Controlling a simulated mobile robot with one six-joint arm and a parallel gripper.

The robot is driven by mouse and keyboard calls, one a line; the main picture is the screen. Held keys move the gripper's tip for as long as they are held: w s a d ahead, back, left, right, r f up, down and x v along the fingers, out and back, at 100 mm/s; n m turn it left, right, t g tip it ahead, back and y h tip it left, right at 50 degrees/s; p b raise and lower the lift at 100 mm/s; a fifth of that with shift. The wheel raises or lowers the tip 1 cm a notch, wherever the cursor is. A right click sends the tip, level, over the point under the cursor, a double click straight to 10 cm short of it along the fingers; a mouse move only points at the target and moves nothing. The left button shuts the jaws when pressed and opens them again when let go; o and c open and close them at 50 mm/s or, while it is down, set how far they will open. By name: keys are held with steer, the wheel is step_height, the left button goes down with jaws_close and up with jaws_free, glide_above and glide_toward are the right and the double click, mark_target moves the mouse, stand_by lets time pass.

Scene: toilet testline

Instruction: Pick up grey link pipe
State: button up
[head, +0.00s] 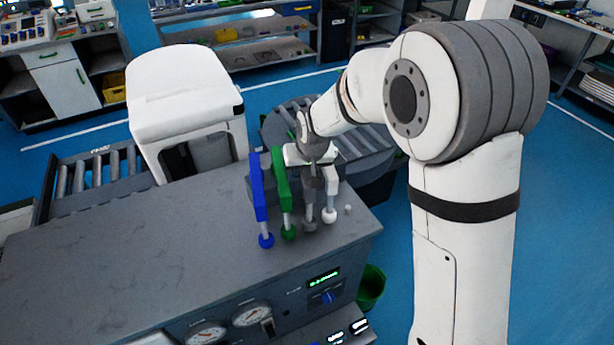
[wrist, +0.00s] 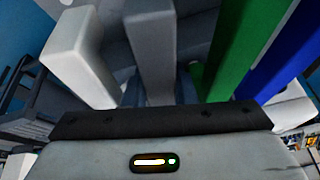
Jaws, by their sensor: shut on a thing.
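The grey link pipe (head: 309,207) stands upright on the grey bench, in a row between the green pipe (head: 283,195) and the white pipe (head: 331,192). A blue pipe (head: 259,200) stands at the left end of the row. My gripper (head: 312,175) is at the upper part of the grey pipe and shut on it. In the wrist view the grey pipe (wrist: 148,50) rises in the middle, with the white pipe (wrist: 75,55) to its left and the green (wrist: 243,50) and blue (wrist: 288,55) pipes to its right. The fingertips are hidden in the wrist view.
The grey bench top (head: 150,260) is clear to the left of the pipes. A white toilet unit (head: 185,95) stands behind the bench, near a round roller table (head: 375,150). A green bin (head: 371,287) stands by the bench's right side.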

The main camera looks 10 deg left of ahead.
jaws_close()
steer(key=shift+r, duration=0.1)
step_height(320, 180, up, 9)
steer(key=shift+r+b, duration=0.15)
steer(key=shift+b, duration=0.8)
steer(key=shift+r+p, duration=1.6)
steer(key=shift+r, duration=1.2)
